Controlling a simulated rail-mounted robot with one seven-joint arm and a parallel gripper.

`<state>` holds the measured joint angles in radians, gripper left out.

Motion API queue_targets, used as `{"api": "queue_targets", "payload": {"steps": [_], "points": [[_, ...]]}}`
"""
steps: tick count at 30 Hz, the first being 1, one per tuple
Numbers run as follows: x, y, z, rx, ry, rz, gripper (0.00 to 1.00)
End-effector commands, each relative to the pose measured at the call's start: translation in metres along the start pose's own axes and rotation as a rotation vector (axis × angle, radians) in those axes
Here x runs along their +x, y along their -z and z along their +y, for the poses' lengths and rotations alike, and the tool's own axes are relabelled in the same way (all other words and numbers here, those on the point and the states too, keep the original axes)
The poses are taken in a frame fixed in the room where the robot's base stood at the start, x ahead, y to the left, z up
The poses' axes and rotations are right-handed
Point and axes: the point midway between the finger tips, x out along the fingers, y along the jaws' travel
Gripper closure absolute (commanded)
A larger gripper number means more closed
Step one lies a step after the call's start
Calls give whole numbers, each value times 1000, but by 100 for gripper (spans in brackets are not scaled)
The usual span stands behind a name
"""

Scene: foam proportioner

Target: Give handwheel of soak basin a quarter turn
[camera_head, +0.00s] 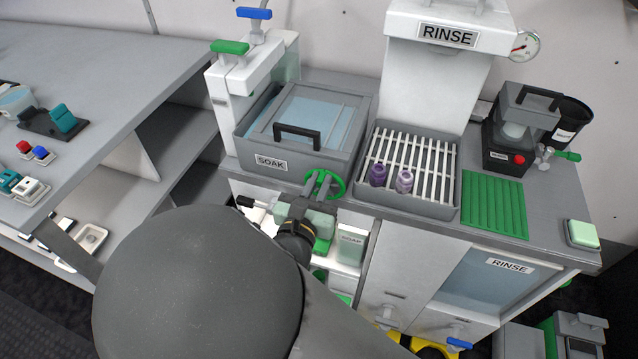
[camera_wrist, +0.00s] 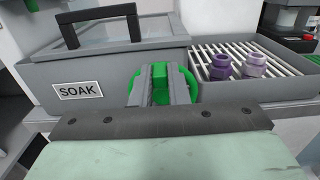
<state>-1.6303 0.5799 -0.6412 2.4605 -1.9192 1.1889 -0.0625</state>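The soak basin (camera_head: 240,145) is a grey tub with a "SOAK" label and a lid with a black handle. It also shows in the wrist view (camera_wrist: 30,92). Its green handwheel (camera_head: 338,186) is on the front, near the basin's lower right corner. The handwheel also shows in the wrist view (camera_wrist: 136,82), partly hidden by my fingers. My gripper (camera_head: 318,180) is at the handwheel, its two grey fingers close together with a green part of the wheel between them. In the wrist view the fingers (camera_wrist: 160,84) appear shut on that part.
A green ribbed mat (camera_head: 494,207) lies further right. A soap container (camera_head: 351,245) stands below the handwheel, close to my gripper. A grey bench (camera_head: 95,70) is at left.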

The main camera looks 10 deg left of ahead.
Motion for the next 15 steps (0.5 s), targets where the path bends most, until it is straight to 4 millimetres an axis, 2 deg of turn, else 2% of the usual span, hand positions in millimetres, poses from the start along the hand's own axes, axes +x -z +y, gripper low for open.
{"api": "queue_targets", "payload": {"steps": [8,15], "points": [[0,-1,0,-9,0,0,100],[0,-4,4,-91,1,0,100]]}}
